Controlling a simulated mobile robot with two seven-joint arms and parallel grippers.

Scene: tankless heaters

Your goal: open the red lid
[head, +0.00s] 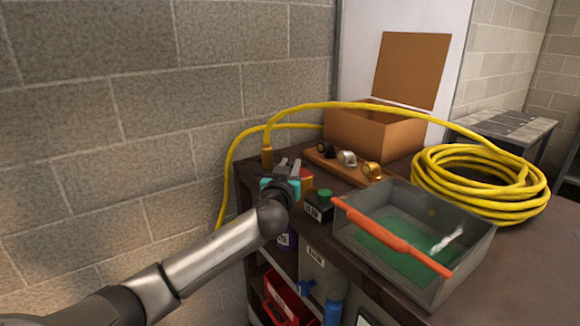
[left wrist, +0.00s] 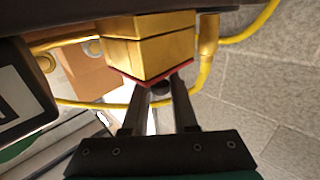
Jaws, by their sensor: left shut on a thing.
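A small yellow box with a red lid sits on the dark shelf top near its left corner. In the head view its red lid (head: 306,172) shows just right of my left gripper (head: 287,167), which covers part of it. In the left wrist view the yellow box (left wrist: 150,48) appears upside down, with the thin red lid (left wrist: 138,80) along its lower edge. A dark round knob (left wrist: 160,87) sits at the lid, between the fingertips. My left gripper (left wrist: 158,86) is shut on this knob. I see no clear gap between lid and box. My right gripper is out of view.
A black box with a green knob (head: 318,206) stands close by on the right. A grey tray (head: 345,232) with an orange bar is beyond it. A yellow hose (head: 480,195) arcs over the shelf top. A cardboard box (head: 365,135) is behind, the brick wall on the left.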

